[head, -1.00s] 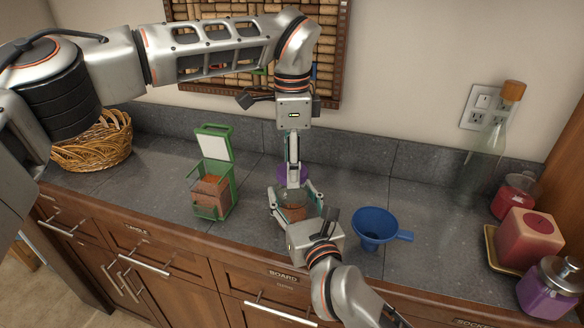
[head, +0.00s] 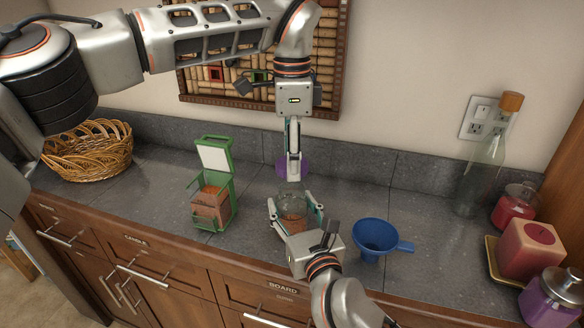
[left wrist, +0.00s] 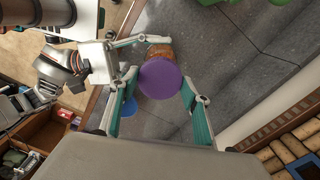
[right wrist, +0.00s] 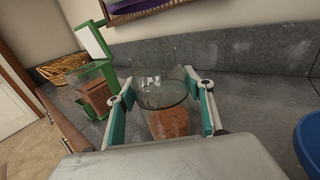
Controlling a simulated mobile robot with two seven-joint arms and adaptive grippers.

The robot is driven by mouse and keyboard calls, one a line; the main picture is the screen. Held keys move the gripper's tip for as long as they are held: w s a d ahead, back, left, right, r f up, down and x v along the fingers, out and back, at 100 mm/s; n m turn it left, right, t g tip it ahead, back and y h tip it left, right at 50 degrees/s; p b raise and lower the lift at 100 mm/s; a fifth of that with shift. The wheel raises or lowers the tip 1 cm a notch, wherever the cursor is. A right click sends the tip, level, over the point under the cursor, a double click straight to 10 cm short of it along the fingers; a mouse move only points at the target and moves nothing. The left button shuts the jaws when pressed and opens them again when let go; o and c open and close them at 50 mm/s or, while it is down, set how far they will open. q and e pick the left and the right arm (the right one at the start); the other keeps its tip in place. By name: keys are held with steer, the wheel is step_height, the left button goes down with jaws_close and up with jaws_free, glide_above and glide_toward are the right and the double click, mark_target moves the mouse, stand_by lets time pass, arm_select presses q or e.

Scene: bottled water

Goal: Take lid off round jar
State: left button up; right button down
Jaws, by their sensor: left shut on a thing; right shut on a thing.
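The round glass jar (head: 293,222) stands on the counter, partly filled with a reddish-brown content. My right gripper (head: 297,212) is shut around its sides; the right wrist view shows the jar (right wrist: 163,95) between both fingers with its top uncovered. The purple round lid (head: 283,167) is in my left gripper (head: 294,176), held above and slightly behind the jar. In the left wrist view the lid (left wrist: 160,79) sits between the two fingertips, with the jar's content (left wrist: 160,51) showing beyond it. The lid is apart from the jar.
A green-framed container (head: 213,200) with its lid up stands left of the jar. A blue funnel (head: 372,236) is close on the right. A wicker basket (head: 88,152) is far left; a glass bottle (head: 482,165) and candles (head: 530,250) are at right.

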steer(key=c, duration=0.8)
jaws_free()
steer(key=shift+c, duration=0.2)
steer(key=shift+s, duration=0.15)
